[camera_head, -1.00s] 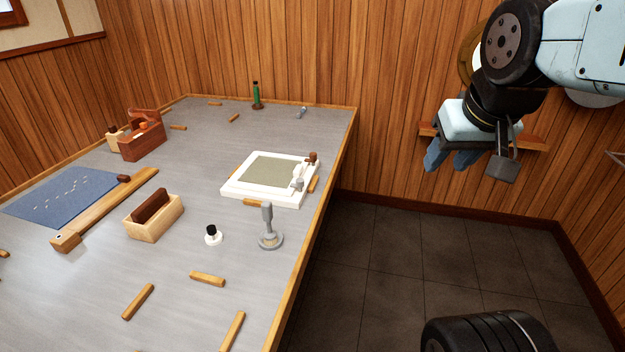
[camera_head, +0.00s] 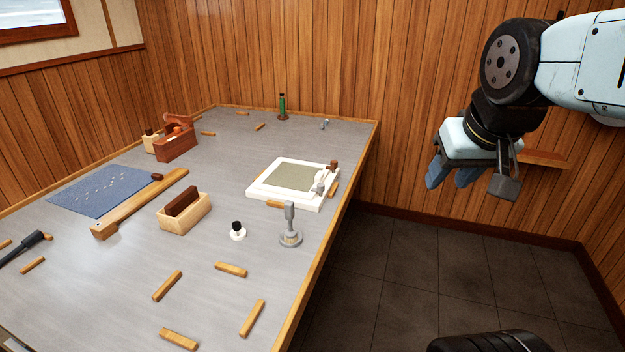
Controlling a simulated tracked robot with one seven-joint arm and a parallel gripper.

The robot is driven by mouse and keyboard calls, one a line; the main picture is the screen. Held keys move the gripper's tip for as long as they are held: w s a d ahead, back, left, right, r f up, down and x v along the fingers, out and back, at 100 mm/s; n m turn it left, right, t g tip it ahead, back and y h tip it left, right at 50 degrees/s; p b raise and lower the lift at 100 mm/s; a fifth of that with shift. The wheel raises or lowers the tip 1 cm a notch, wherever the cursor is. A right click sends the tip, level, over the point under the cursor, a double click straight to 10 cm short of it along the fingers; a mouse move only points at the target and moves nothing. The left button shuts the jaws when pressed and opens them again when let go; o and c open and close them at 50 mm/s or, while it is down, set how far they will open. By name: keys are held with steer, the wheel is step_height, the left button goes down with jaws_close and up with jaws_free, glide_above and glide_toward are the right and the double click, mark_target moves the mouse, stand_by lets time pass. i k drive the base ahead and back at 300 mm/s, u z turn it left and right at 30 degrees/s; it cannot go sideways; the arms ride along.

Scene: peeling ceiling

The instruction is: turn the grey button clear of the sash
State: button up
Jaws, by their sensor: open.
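The sash (camera_head: 262,190) is a white square frame around a grey-green panel, lying flat near the right edge of the bench. A small grey piece, seemingly the grey button (camera_head: 319,188), sits at the sash's right side, beside white fittings. Its exact angle and whether it overlaps the frame are too small to tell. A brown knob (camera_head: 334,164) stands at the far right corner. My gripper (camera_head: 452,180) is open and empty, with blue fingers pointing down, off the bench to the right of the sash and well apart from it.
The grey bench (camera_head: 205,285) has a raised wooden edge. A grey stand (camera_head: 290,238) and a black-topped white bottle (camera_head: 237,231) are in front of the sash. Several wooden blocks lie in the foreground. Tiled floor (camera_head: 400,265) is clear right of the bench; a wooden shelf (camera_head: 545,158) is on the wall.

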mark_target(320, 186)
steer(key=i, duration=0.85)
steer(key=z, duration=0.05)
